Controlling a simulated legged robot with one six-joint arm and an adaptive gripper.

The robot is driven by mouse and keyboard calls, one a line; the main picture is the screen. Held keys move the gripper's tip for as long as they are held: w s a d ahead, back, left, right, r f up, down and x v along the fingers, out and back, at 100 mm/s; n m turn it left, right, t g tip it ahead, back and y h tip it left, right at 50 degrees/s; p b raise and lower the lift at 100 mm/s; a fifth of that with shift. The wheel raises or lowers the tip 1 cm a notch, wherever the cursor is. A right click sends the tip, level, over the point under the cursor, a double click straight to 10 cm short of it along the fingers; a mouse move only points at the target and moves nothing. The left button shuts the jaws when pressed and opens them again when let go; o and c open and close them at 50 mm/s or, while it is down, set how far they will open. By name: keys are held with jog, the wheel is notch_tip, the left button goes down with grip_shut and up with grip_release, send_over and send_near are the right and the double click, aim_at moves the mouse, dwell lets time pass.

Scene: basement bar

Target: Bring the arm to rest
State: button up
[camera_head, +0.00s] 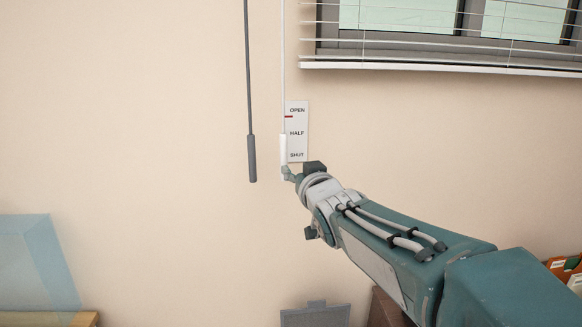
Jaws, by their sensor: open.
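My arm reaches in from the lower right toward the wall. My gripper (290,174) is open at the lower end of the white cord handle (283,150). The wrist hides most of the jaws, and I cannot tell whether a finger touches the handle. The white label (298,145) behind it reads OPEN, HALF and SHUT from top to bottom, with a red mark just under OPEN.
A dark grey wand (251,158) hangs just left of the white handle. A translucent blue box (38,262) stands on a wooden surface (85,319) at the lower left. A grey object (315,317) is at the bottom. Small boxes (567,266) sit at the right edge. The wall at left is bare.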

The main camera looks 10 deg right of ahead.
jog(key=s+d+f+g+h, duration=0.1)
jog(key=s+f+g, duration=0.3)
jog(key=s, duration=0.6)
jog(key=s+d+f+m+g+h, duration=0.1)
jog(key=s+d+f+g, duration=0.2)
jog(key=s+f, duration=0.6)
jog(key=s+d+f+m+g+h, duration=0.1)
jog(key=s+d+f+g, duration=0.2)
jog(key=s, duration=0.9)
notch_tip(320, 180, down, 3)
jog(key=shift+f+g, duration=0.15)
jog(key=shift+g, duration=0.75)
